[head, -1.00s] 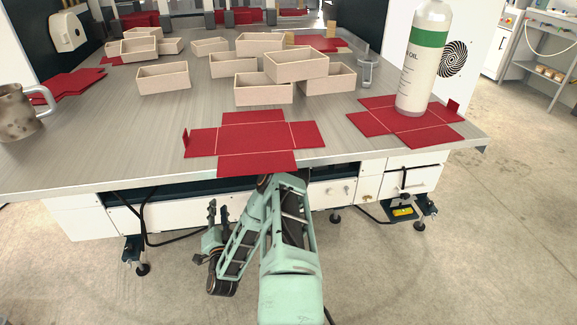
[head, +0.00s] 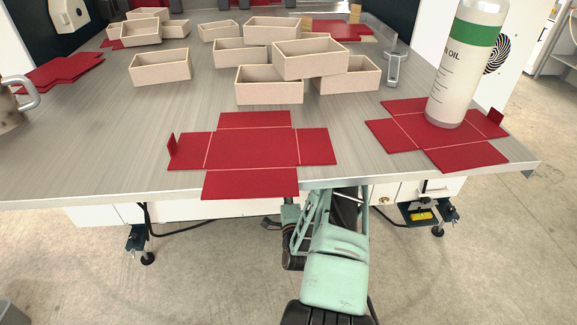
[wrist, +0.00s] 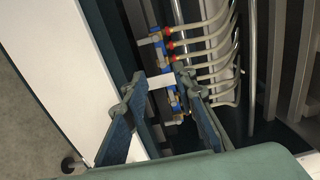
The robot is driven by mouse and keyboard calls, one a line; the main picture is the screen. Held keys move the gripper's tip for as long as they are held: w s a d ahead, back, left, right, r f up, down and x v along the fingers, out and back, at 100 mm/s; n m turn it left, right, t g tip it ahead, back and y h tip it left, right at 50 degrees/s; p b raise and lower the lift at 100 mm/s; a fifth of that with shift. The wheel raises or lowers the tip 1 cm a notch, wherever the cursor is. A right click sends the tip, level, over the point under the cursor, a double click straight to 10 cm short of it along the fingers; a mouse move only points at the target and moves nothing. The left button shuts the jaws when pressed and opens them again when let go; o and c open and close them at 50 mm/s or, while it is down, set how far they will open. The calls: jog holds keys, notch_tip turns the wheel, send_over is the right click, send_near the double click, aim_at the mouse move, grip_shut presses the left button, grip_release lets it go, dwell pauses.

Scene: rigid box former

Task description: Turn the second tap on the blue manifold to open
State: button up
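The blue manifold (wrist: 157,42) shows in the wrist view, at the upper middle, past my fingertips. Red-orange tap knobs (wrist: 168,45) sit in a row along it, and pale hoses run from it to the right. Its lower part is partly hidden by a white plate and my fingers, so I cannot tell each tap's position. My gripper (wrist: 156,80) is open, with its two fingers spread and nothing held between them. The tips lie just below the visible knobs in the picture; I cannot tell whether they touch anything. The head view hides the manifold and gripper under the table.
The table (head: 90,130) stands above my arm, its front edge over it. Red flat box blanks (head: 250,147), pale open boxes (head: 270,92) and an oil bottle (head: 465,65) are on top. In the wrist view a white panel (wrist: 60,60) is left and dark bars (wrist: 300,60) right.

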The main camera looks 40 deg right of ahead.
jog(key=b+x, duration=0.3)
jog(key=x, duration=0.7)
jog(key=shift+w+d, duration=0.1)
jog(key=shift+c, duration=0.4)
grip_shut()
